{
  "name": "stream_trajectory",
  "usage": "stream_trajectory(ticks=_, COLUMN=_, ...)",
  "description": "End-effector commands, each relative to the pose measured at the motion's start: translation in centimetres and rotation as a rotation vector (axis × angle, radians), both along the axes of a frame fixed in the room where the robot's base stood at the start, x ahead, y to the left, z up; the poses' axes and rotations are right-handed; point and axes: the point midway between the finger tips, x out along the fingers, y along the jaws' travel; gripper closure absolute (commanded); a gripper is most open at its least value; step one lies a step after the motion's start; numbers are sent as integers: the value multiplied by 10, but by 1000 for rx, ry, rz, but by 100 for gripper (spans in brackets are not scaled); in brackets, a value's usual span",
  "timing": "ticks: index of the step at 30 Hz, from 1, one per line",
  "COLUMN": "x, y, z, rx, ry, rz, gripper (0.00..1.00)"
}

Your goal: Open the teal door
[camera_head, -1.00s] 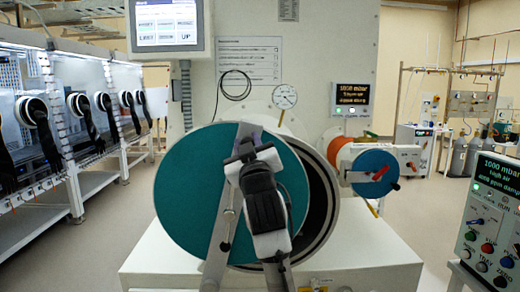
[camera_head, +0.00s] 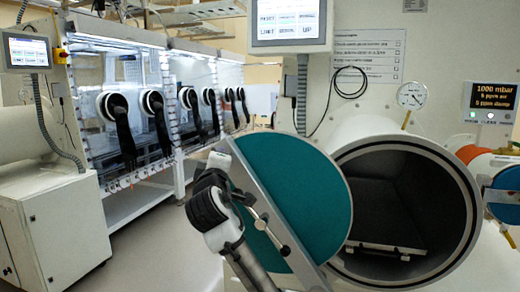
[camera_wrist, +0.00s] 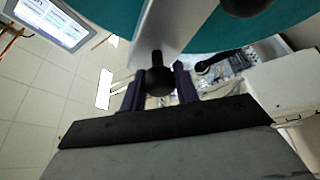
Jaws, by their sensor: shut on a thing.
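The teal door (camera_head: 300,180) stands swung out to the left of its round chamber (camera_head: 440,170), seen at an angle, with a grey bar across its face. The chamber's dark mouth is largely uncovered, and the door's edge overlaps its left rim. In the wrist view, a black ball-ended knob (camera_wrist: 158,78) sits between the two fingers of my gripper (camera_wrist: 158,90), close to the grey bar and the teal door's face (camera_wrist: 225,28). My gripper is shut on this knob. In the head view my wrist (camera_head: 212,205) is at the door's left side and the fingertips are hard to make out.
A tray (camera_head: 385,248) lies inside the chamber. An orange-sided small port with a blue door (camera_head: 505,190) is at the right edge. A glovebox row with black gloves (camera_head: 125,130) and a white cabinet (camera_head: 55,225) stand left. Floor is clear between them and my arm.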

Motion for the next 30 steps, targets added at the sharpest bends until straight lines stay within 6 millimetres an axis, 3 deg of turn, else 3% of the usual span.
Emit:
stream_trajectory(ticks=1, x=4, y=21, z=-16, rx=-44, ry=14, rz=9, gripper=100)
stream_trajectory(ticks=3, x=10, y=41, z=-34, rx=-101, ry=31, rz=9, gripper=100)
stream_trajectory(ticks=12, x=27, y=100, z=-102, rx=-294, ry=88, rz=7, gripper=100)
stream_trajectory(ticks=21, x=34, y=122, z=-137, rx=-385, ry=114, rz=5, gripper=100)
stream_trajectory(ticks=30, x=35, y=125, z=-143, rx=-401, ry=120, rz=3, gripper=100)
